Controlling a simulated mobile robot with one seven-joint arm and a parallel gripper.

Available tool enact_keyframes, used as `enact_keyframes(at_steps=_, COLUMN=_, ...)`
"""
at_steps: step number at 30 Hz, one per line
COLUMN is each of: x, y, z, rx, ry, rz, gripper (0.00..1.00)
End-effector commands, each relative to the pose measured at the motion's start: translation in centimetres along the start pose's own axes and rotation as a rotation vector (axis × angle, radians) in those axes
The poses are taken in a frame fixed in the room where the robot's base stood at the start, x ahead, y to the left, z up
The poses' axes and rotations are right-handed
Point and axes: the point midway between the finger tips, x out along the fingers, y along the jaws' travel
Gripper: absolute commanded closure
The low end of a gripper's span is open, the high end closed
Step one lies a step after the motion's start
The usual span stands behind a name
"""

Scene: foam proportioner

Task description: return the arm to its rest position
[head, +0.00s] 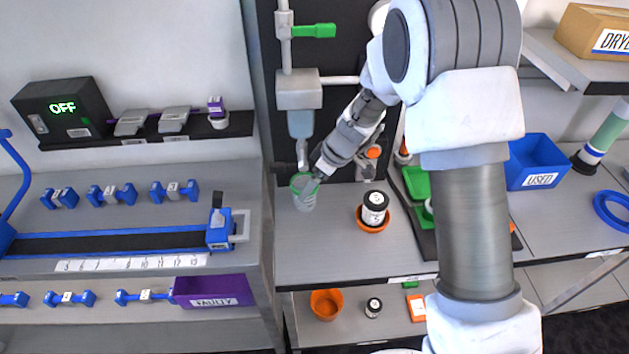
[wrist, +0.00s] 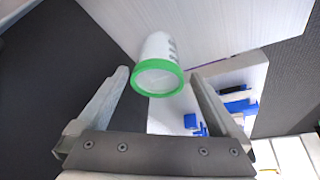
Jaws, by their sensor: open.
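My gripper (head: 310,178) is at the end of my arm, which reaches in from the right of the head view over the middle bench. In the wrist view my gripper (wrist: 160,92) shows two fingers spread apart. A clear cup with a green rim (head: 305,192) stands below the grey dispenser spout, right at my fingertips in the head view. In the wrist view the cup (wrist: 158,70) appears beyond and between the fingertips. I cannot tell whether a finger touches it.
A black-capped jar (head: 375,207) stands in an orange dish to the right. The grey dispenser (head: 298,90) rises behind the cup. Green trays (head: 416,182) and a blue USED bin (head: 535,165) lie further right. A blue balance (head: 110,242) with weights is on the left bench.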

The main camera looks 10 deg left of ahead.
Motion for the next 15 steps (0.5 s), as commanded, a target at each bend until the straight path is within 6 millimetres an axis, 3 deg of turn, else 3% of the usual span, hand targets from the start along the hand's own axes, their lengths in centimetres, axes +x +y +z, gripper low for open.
enact_keyframes(at_steps=9, x=-0.3, y=0.0, z=0.0, rx=0.005, ry=0.001, rz=0.002, gripper=0.0)
enact_keyframes(at_steps=15, x=-4.2, y=0.0, z=-0.2, rx=0.065, ry=0.014, rz=0.02, gripper=0.0)
